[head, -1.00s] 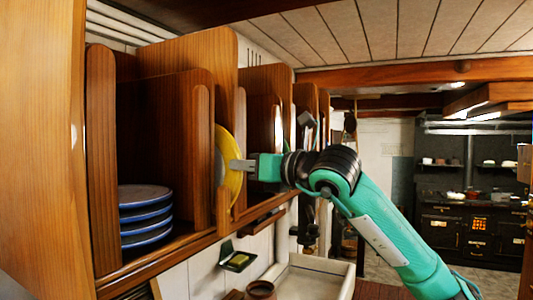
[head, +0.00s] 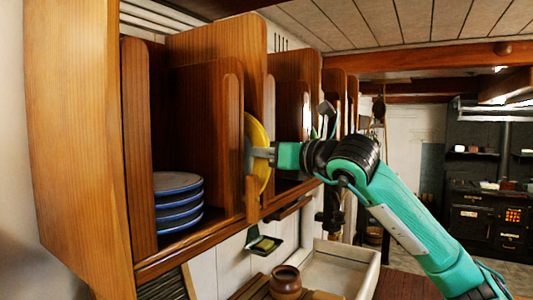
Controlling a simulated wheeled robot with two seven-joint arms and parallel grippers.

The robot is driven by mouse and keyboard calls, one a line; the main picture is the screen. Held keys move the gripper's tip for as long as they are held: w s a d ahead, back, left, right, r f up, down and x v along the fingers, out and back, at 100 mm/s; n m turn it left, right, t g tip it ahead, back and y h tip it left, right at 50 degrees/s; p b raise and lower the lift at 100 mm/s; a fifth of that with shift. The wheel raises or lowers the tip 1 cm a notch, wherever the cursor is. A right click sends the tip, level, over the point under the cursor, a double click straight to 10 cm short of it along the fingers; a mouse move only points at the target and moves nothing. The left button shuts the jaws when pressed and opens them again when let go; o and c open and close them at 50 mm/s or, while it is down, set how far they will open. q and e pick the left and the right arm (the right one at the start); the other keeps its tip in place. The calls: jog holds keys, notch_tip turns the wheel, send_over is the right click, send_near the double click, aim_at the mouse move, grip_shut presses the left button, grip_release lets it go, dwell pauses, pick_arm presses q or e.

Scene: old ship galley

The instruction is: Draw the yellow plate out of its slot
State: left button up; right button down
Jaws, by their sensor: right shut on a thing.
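The yellow plate (head: 261,134) stands upright on edge in a narrow slot of the wooden plate rack (head: 140,150), between wooden dividers. Its rim and part of its face show; the rest is hidden behind the divider and my gripper. My right gripper (head: 257,155) is shut on the plate's near edge, its green arm reaching in from the lower right. My left gripper is not in view.
A stack of several blue-rimmed plates (head: 178,202) sits in the compartment to the left. A brown pot (head: 286,282) and a pale sink (head: 340,272) are below the rack. A black stove (head: 485,215) stands far right.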

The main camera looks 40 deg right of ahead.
jog(key=shift+r, duration=0.25)
jog(key=shift+r+p, duration=0.65)
jog(key=shift+r, duration=0.2)
jog(key=shift+r, duration=0.15)
jog(key=shift+s+d, duration=0.1)
jog(key=shift+s+d+b, duration=0.2)
jog(key=shift+s+b, duration=0.25)
jog(key=shift+s, duration=0.05)
jog(key=d+b+v, duration=0.1)
jog(key=b+v, duration=0.3)
jog(key=v, duration=0.6)
jog(key=d+b+v, duration=0.2)
jog(key=b+v, duration=0.3)
jog(key=v, duration=0.5)
jog(key=shift+w+d, duration=0.15)
jog(key=shift+d, duration=0.25)
dwell(0.3)
